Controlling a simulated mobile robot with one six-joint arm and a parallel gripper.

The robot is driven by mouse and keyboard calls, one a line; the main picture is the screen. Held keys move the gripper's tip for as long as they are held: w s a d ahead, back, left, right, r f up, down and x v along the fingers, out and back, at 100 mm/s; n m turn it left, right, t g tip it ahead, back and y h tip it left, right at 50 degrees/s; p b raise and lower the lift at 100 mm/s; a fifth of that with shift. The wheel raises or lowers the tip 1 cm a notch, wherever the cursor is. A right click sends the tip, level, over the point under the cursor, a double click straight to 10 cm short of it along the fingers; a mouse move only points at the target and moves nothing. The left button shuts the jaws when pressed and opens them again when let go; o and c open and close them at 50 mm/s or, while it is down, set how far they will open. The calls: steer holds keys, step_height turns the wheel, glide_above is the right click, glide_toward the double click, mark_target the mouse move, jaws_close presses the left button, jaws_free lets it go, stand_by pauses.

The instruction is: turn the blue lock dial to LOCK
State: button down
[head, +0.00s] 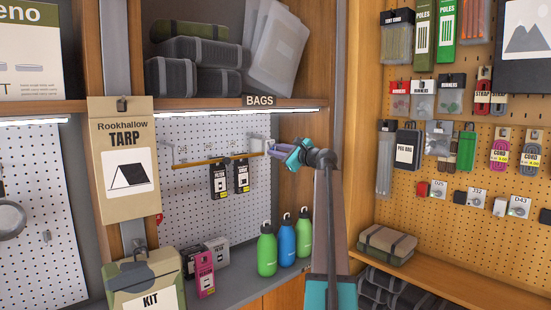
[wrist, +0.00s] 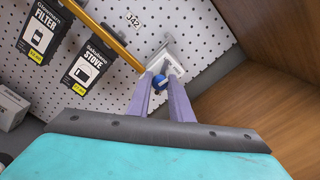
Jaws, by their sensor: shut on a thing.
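The blue lock dial (wrist: 160,83) shows in the wrist view as a small blue round part in front of a white lock housing (wrist: 175,62) on the pegboard. My gripper (wrist: 162,76) has its two purple fingers closed on the dial, one on each side. Its markings and pointer are too small or covered to read, so I cannot tell its setting. In the head view my gripper (head: 269,149) reaches the right end of the orange bar, and the dial is hidden behind the fingers.
The orange bar (head: 215,160) runs left from the lock, with black FILTER (head: 220,180) and STOVE (head: 241,176) packages hanging below it. Several bottles (head: 286,240) stand on the shelf beneath. A wooden side panel (wrist: 270,110) is close on the right.

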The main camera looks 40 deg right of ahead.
steer(key=n+b, duration=0.8)
steer(key=n, duration=0.2)
steer(key=shift+f+n+b, duration=0.1)
steer(key=shift+n+b, duration=0.2)
steer(key=shift+b, duration=0.1)
steer(key=shift+a, duration=0.1)
steer(key=c, duration=1.6)
jaws_free()
steer(key=shift+c, duration=0.2)
steer(key=shift+s, duration=0.1)
